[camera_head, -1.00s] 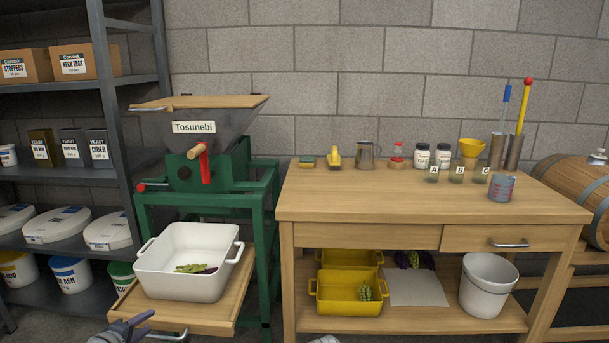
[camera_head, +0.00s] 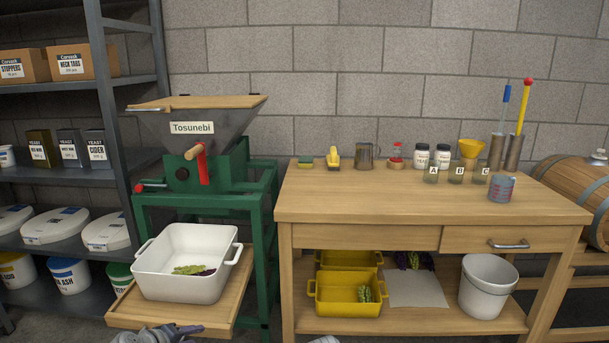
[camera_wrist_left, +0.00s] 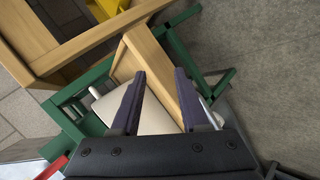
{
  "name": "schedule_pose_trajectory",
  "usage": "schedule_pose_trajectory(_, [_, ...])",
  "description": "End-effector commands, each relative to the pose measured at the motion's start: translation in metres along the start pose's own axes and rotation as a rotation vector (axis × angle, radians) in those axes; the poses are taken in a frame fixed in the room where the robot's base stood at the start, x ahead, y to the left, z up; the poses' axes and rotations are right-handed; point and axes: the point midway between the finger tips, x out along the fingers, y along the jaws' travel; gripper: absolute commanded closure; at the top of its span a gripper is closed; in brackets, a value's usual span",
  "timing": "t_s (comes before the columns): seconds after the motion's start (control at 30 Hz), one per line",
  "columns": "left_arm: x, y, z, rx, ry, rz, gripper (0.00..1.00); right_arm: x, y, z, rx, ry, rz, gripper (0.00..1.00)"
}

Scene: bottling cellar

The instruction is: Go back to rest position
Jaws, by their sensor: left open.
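My left gripper (camera_head: 165,334) shows at the bottom edge of the head view, in front of the pull-out wooden board of the green crusher. In the left wrist view its two dark fingers (camera_wrist_left: 158,76) are spread apart with nothing between them. Beyond them lie the wooden board (camera_wrist_left: 150,52) and part of the white tub (camera_wrist_left: 158,118). My right gripper is not seen; a small pale piece at the bottom edge is too cut off to identify.
The green crusher (camera_head: 260,235) stands left of the wooden workbench (camera_head: 430,203). The white tub (camera_head: 180,284) on the board holds some grapes. A grey shelf rack (camera_head: 120,130) is at the left. Yellow crates (camera_head: 345,306) and a white bucket (camera_head: 487,300) sit on the bench's lower shelf.

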Motion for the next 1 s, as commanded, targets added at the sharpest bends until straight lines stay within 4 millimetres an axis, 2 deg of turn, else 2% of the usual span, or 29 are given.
schedule_pose_trajectory(0.17, [0.025,0.012,0.072,0.209,-0.182,-0.103,0.55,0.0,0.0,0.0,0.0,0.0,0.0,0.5])
schedule_pose_trajectory(0.27, [0.035,0.014,0.125,0.38,-0.317,-0.19,0.55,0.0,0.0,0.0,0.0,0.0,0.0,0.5])
schedule_pose_trajectory(0.3, [0.036,0.013,0.146,0.452,-0.371,-0.229,0.55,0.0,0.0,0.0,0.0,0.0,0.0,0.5])
schedule_pose_trajectory(0.4, [0.035,0.009,0.192,0.629,-0.493,-0.327,0.55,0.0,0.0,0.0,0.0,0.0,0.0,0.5])
schedule_pose_trajectory(0.5, [0.029,0.004,0.225,0.779,-0.585,-0.416,0.55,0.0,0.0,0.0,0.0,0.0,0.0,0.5])
schedule_pose_trajectory(0.7, [0.013,-0.004,0.263,1.0,-0.7,-0.555,0.55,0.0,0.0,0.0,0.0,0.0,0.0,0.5])
schedule_pose_trajectory(0.9, [-0.004,-0.007,0.287,1.171,-0.77,-0.672,0.55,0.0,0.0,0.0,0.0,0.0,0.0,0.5])
schedule_pose_trajectory(1.0, [-0.021,0.012,0.277,1.161,-0.767,-0.672,0.55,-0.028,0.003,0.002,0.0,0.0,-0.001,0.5])
